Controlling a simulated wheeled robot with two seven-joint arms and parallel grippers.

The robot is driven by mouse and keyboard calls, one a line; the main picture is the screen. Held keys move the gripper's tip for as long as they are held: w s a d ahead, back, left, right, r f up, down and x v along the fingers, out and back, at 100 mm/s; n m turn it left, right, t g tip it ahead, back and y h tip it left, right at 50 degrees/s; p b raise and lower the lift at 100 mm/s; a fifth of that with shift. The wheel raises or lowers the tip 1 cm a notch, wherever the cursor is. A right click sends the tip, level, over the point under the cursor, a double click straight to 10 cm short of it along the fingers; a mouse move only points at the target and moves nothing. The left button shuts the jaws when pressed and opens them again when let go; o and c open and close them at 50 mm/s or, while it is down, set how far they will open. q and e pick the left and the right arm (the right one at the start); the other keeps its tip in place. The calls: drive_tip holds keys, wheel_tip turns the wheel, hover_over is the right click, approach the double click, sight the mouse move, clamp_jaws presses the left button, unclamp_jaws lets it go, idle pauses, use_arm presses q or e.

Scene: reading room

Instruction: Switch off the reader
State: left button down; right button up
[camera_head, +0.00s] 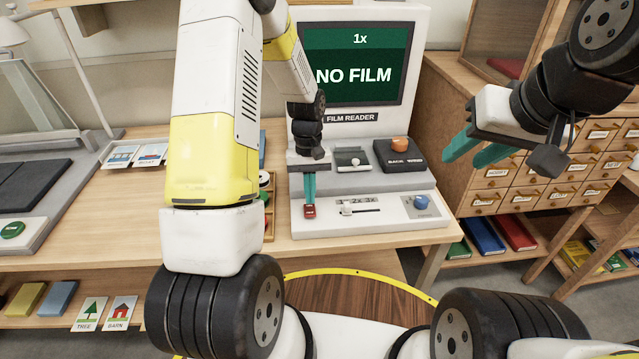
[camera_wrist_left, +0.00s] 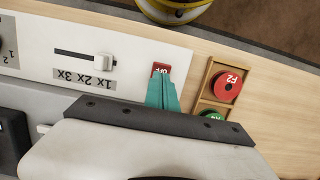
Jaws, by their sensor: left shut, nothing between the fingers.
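The film reader (camera_head: 352,117) stands on the wooden desk, its green screen (camera_head: 353,66) lit with "1x" and "NO FILM". A small red switch (camera_head: 309,211) sits at the left of its front panel; in the left wrist view the red switch (camera_wrist_left: 160,68) reads "OFF". My left gripper (camera_head: 309,200) is shut and empty, its teal fingertips right at the red switch; it also shows in the left wrist view (camera_wrist_left: 162,82). Whether they touch I cannot tell. My right gripper (camera_head: 468,152) is raised right of the reader, teal fingers apart, with nothing between them.
A slider (camera_head: 347,209), a blue knob (camera_head: 421,202) and an orange knob (camera_head: 400,144) are on the reader. A wooden tray (camera_wrist_left: 206,92) with round red (camera_wrist_left: 228,87) and green pieces lies beside it. A drawer cabinet (camera_head: 510,185) stands at the right.

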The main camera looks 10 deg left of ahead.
sight(311, 213)
use_arm(q)
drive_tip(key=shift+s+d+f, duration=0.1)
drive_tip(key=shift+s+f, duration=0.05)
drive_tip(key=shift+f, duration=0.65)
drive_tip(key=shift+s+f, duration=0.1)
drive_tip(key=shift+f, duration=0.7)
drive_tip(key=shift+s+f, duration=0.25)
drive_tip(key=shift+f, duration=0.05)
drive_tip(key=shift+w, duration=0.1)
drive_tip(key=shift+w+a+r, duration=0.15)
drive_tip(key=shift+w+a, duration=0.05)
drive_tip(key=shift+w, duration=0.6)
drive_tip(key=shift+r, duration=0.15)
